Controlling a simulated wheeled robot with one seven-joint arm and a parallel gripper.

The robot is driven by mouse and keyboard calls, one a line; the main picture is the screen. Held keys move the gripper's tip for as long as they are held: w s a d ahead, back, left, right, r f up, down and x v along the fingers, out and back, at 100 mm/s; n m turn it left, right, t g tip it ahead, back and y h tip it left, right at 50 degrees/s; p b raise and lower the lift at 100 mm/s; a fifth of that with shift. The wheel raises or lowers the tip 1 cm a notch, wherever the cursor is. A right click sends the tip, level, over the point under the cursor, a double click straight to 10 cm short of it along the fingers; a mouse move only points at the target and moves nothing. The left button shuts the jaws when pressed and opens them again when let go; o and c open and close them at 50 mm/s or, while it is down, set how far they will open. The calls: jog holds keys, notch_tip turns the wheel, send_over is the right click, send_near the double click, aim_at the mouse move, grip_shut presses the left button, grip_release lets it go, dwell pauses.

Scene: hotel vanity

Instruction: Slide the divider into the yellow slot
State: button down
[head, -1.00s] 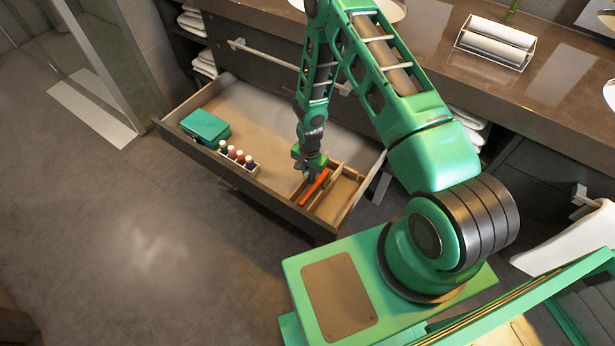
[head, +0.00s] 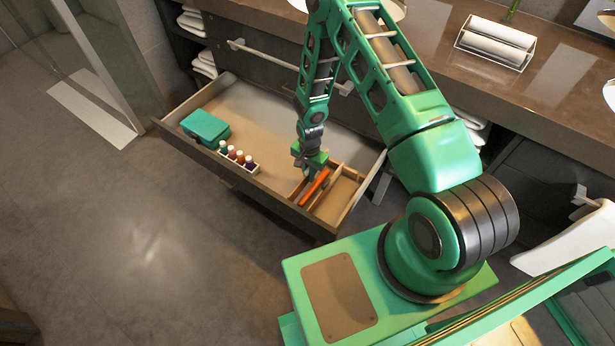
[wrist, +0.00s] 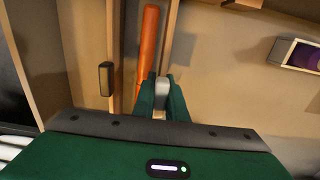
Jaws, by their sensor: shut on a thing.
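My gripper (wrist: 163,90) is shut on a thin wooden board, the divider (wrist: 171,38), in the wrist view. The divider stands on edge and runs away from the fingers, beside a long orange object (wrist: 148,45). In the head view my gripper (head: 311,166) is low in the right part of the open drawer (head: 270,205). The orange object (head: 315,187) lies just below it there. I cannot make out a yellow slot in either view, and whether the divider's lower edge touches the drawer floor is hidden.
Another wooden partition (wrist: 113,30) stands left of the orange object in the wrist view, near a small dark block (wrist: 106,78). A teal box (head: 205,126) and a rack of small bottles (head: 238,158) are in the drawer's left part. The middle floor is clear.

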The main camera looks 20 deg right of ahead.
jog(key=shift+r, duration=1.2)
jog(key=shift+f, duration=1.9)
dwell(1.6)
jog(key=c, duration=1.7)
grip_release()
notch_tip(320, 180, up, 11)
jog(key=shift+f, duration=0.1)
jog(key=shift+w, duration=0.1)
